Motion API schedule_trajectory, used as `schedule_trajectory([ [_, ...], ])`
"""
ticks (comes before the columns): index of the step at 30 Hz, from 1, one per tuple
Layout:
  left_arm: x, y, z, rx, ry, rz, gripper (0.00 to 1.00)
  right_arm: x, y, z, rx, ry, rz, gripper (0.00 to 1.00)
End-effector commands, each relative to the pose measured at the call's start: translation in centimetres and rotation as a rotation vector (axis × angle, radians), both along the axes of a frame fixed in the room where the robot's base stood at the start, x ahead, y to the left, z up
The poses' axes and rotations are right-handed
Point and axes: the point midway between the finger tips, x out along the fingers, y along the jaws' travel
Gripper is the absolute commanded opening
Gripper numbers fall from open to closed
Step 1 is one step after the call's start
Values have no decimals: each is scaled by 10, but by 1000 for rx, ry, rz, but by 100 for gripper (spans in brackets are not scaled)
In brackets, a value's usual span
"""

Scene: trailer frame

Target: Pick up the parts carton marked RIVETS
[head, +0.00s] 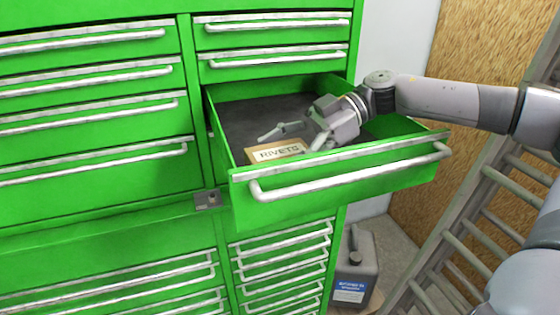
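The parts carton marked RIVETS (277,153) is a small tan box with a pale label. It lies in the open green drawer (400,171), close behind the front panel, which hides its lower part. My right gripper (290,143) reaches into the drawer from the right. Its fingers are spread, one over the carton's far left side and the other by its right end. I cannot tell whether either finger touches the carton. My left gripper is not in view.
The drawer's front panel with its long handle (350,178) and its side walls surround the gripper. The dark drawer floor (250,115) behind the carton is bare. Closed drawers fill the cabinet. A grey jug (355,265) and a ladder (480,210) stand at the right.

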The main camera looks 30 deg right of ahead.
Motion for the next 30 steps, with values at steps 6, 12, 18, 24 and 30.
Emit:
schedule_trajectory([
  [6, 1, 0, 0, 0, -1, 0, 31, 0, 0, 0, 0, 0, 0, 65],
  [12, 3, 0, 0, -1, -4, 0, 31, 0, 0, 0, 0, 0, 0, 52],
  [18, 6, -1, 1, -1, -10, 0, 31, 0, 0, 0, 0, 0, 0, 38],
  [24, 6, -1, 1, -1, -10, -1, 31, 0, 0, 0, 0, 0, 0, 25],
  [30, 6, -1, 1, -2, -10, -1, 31, 0, 0, 1, 1, -1, -1, 19],
])
